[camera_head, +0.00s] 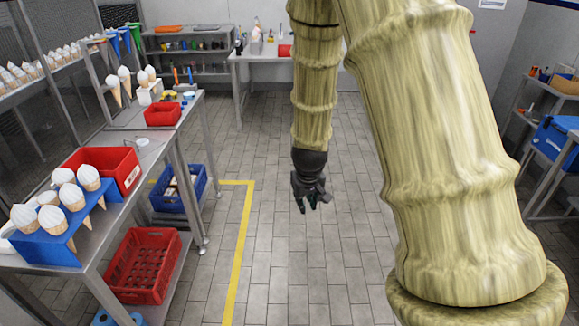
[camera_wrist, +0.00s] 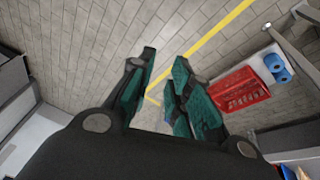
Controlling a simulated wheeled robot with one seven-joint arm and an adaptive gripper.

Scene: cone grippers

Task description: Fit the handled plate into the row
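My gripper (camera_head: 312,200) hangs over the tiled floor in the middle of the head view, right of the left-hand tables and apart from everything. In the wrist view its two green-padded fingers (camera_wrist: 163,62) stand apart with only floor between them, so it is open and empty. I cannot make out a handled plate in either view. A blue stand (camera_head: 42,249) holding several white-topped cones in rows is on the near left table. Which row the task means I cannot tell.
A red bin (camera_head: 107,165) stands behind the blue stand. A red crate (camera_head: 143,266) is on the shelf below and shows in the wrist view (camera_wrist: 240,88). A blue crate (camera_head: 180,189) and small red box (camera_head: 163,114) are farther back. The central floor is clear.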

